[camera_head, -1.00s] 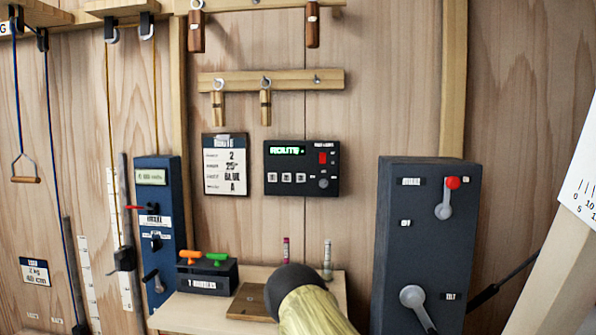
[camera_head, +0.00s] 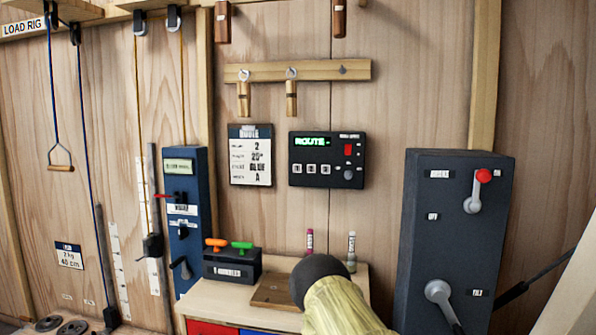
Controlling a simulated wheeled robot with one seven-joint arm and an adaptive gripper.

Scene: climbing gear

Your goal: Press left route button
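A dark control panel (camera_head: 327,159) is fixed to the wooden wall right of centre. Its green display (camera_head: 313,141) reads "ROUTE-". Below it sit three small pale buttons in a row; the left route button (camera_head: 298,169) is the leftmost, and nothing covers it. A red switch (camera_head: 348,149) and a round grey knob (camera_head: 348,174) are on the panel's right side. My gripper is not recognisable in this view. A yellowish rounded shape with a dark end (camera_head: 318,280) rises from the bottom edge, below the panel and apart from it; I cannot tell what it is.
A route card (camera_head: 250,155) hangs left of the panel. Below are a shelf (camera_head: 225,293) and a black box (camera_head: 232,265) with orange and green handles. A tall dark lever box (camera_head: 452,235) stands right, a blue unit (camera_head: 187,222) left.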

